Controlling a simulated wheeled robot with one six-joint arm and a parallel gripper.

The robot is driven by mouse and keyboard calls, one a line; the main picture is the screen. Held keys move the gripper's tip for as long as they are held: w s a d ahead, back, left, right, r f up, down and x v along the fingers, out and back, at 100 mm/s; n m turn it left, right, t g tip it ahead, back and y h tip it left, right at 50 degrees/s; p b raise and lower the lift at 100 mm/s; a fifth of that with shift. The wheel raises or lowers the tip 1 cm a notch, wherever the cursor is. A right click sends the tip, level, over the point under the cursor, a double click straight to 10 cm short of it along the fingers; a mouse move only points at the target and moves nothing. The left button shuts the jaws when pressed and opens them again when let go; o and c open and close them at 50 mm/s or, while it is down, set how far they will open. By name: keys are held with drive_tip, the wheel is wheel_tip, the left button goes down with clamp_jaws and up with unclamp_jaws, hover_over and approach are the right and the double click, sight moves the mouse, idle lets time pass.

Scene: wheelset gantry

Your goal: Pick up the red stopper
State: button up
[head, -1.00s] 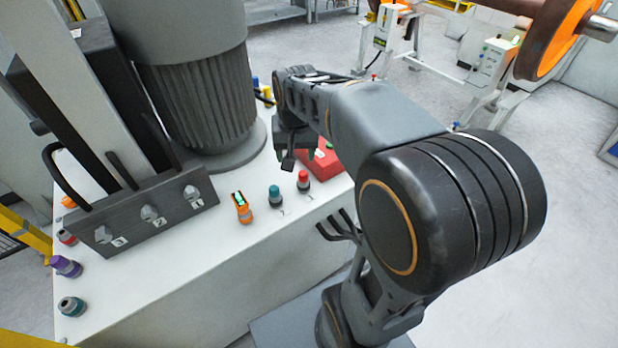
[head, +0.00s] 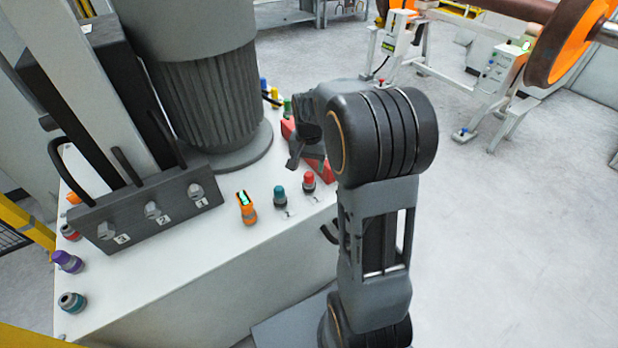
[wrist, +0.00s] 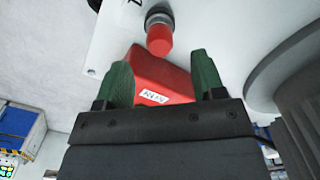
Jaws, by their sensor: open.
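A red stopper (head: 309,181) with a grey collar stands on the white cabinet top, right of a teal one. In the wrist view the red stopper (wrist: 159,38) is at the top, just beyond the fingertips and not between them. A red wedge-shaped block with a white label (wrist: 158,75) lies below the open fingers. My gripper (wrist: 163,72) has two green fingers, spread wide with nothing held. In the head view my gripper (head: 297,158) is just behind the red stopper, partly hidden by my arm. Another red-topped stopper (head: 69,232) sits at the cabinet's left edge.
A teal stopper (head: 279,195) and an orange device (head: 246,208) stand left of the red stopper. A large ribbed grey motor (head: 208,100) rises behind. A dark bracket with numbered knobs (head: 150,210) is at left. The cabinet's front top is clear.

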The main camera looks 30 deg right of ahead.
sight(309, 173)
drive_tip(key=shift+f, duration=2.6)
drive_tip(key=c, duration=1.1)
drive_tip(key=shift+r, duration=0.1)
